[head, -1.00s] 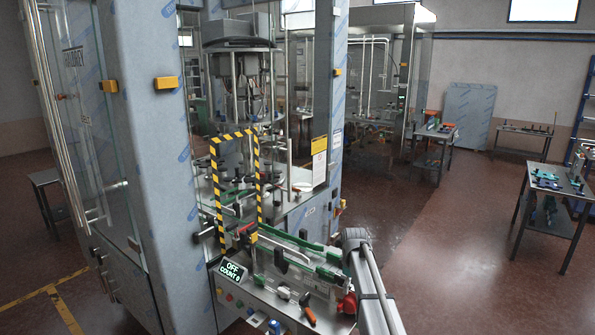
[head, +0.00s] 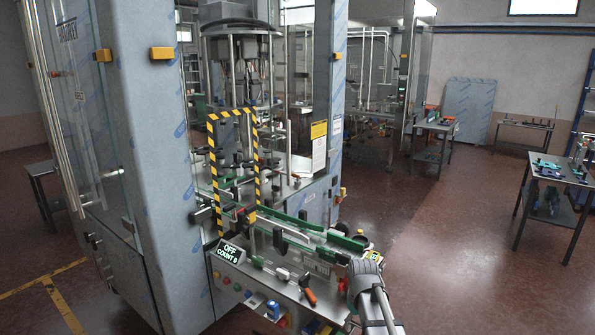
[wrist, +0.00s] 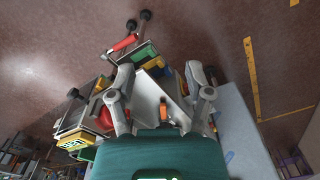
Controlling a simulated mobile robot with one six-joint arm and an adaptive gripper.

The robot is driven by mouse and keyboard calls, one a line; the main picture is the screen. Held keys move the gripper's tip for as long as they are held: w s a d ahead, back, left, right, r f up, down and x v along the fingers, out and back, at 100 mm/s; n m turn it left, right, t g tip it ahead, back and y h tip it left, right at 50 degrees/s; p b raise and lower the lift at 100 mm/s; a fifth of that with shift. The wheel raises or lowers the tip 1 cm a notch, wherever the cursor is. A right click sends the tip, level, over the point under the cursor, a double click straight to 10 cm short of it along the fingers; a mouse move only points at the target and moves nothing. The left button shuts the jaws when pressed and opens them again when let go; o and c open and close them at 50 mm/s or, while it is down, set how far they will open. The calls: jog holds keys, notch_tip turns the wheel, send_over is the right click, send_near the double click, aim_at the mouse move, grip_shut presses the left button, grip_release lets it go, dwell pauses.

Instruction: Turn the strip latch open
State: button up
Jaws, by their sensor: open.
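I cannot pick out the strip latch for certain in either view. In the head view a conveyor bench with green guide rails (head: 306,225) stands before the filling machine. An upright dark handle (head: 277,238) stands on it, and an orange-handled tool (head: 307,293) lies at its front. My gripper (head: 361,277) is at the bench's right end, partly hidden by my own arm. In the wrist view my gripper (wrist: 160,92) has its fingers wide apart with nothing held between them. An orange piece (wrist: 164,112) shows behind the gap, and a red round part (wrist: 104,117) is by the left finger.
A yellow-black striped frame (head: 212,172) stands over the conveyor. A display (head: 231,253) reads OFF, COUNT 0. A film-covered column (head: 140,150) blocks the left. Small tables (head: 552,180) stand at the right, with open floor (head: 460,250) between.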

jog(key=s+f+m+b, duration=0.4)
jog(key=s+f+b, duration=0.2)
jog(key=s, duration=0.6)
notch_tip(320, 180, down, 2)
jog(key=shift+s+f+m+b, duration=0.1)
jog(key=shift+s+m+b, duration=0.25)
jog(key=shift+m+b, duration=0.05)
